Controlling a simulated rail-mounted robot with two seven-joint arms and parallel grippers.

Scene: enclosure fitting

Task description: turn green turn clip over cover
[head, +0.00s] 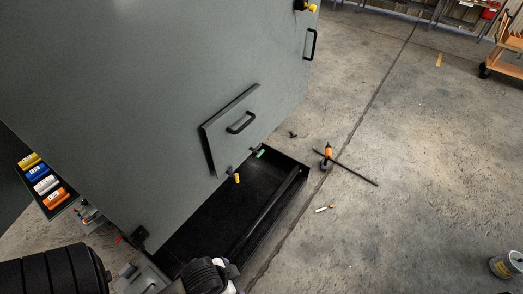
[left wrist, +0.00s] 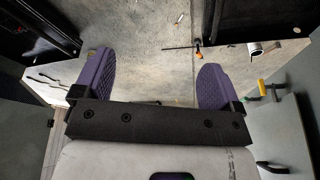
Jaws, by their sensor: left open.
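The green turn clip (head: 260,153) is small and sits at the lower right corner of the grey cover (head: 228,128), which has a black handle (head: 240,123). I cannot tell from here whether the clip lies over the cover's edge. A yellow clip (head: 237,178) sits below the cover's lower edge. In the left wrist view my left gripper (left wrist: 156,62) has two purple fingers spread wide, with nothing between them. A yellow-ended part (left wrist: 263,89) on a grey face lies right of the fingers, apart from them. My right gripper is not in view.
The cover is on a large grey enclosure (head: 130,70). A black tray-like base (head: 215,220) lies below it. An orange-handled tool (head: 328,153) and a dark rod (head: 357,174) lie on the floor. Coloured labelled blocks (head: 45,184) stand at left. The floor at right is mostly clear.

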